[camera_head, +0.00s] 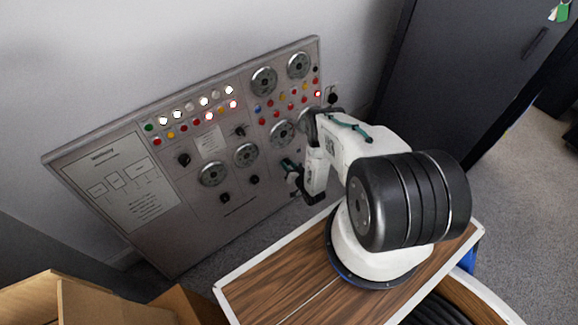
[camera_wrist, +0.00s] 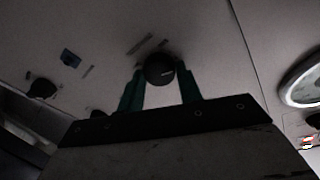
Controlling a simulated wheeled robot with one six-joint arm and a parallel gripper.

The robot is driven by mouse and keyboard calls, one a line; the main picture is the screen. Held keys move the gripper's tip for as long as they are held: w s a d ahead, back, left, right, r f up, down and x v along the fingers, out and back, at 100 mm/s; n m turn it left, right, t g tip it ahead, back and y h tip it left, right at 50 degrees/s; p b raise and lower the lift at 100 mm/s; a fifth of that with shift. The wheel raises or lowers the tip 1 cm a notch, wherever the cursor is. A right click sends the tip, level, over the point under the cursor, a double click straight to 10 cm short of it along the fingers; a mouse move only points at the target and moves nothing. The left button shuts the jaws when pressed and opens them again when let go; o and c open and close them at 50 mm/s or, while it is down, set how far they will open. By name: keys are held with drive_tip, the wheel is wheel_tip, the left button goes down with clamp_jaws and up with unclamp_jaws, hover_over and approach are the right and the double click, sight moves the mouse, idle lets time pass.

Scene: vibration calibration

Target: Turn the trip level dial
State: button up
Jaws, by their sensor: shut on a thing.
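A round black dial knob (camera_wrist: 159,69) sticks out from the grey control panel (camera_head: 243,208). In the wrist view my gripper (camera_wrist: 160,80) has its two dark green fingers on either side of this knob, closed on it. In the head view my gripper (camera_head: 291,168) is at the lower right part of the panel, partly hidden by my arm, and the held knob cannot be made out there. The label beside the knob is too dark to read, so I cannot tell its setting.
Other black knobs (camera_head: 184,160), round gauges (camera_head: 213,173), coloured buttons and lit lamps cover the panel. In the wrist view a gauge (camera_wrist: 304,84) is at the right and another black knob (camera_wrist: 42,88) at the left. Open cardboard boxes (camera_head: 110,305) stand at the lower left.

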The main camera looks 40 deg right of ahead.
idle(0.3)
drive_tip(key=o, duration=1)
drive_tip(key=shift+s, duration=0.1)
drive_tip(key=s+r, duration=0.1)
drive_tip(key=s, duration=0.6)
drive_tip(key=shift+s+a+r, duration=0.15)
drive_tip(key=shift+s+a, duration=0.1)
drive_tip(key=shift+a, duration=0.05)
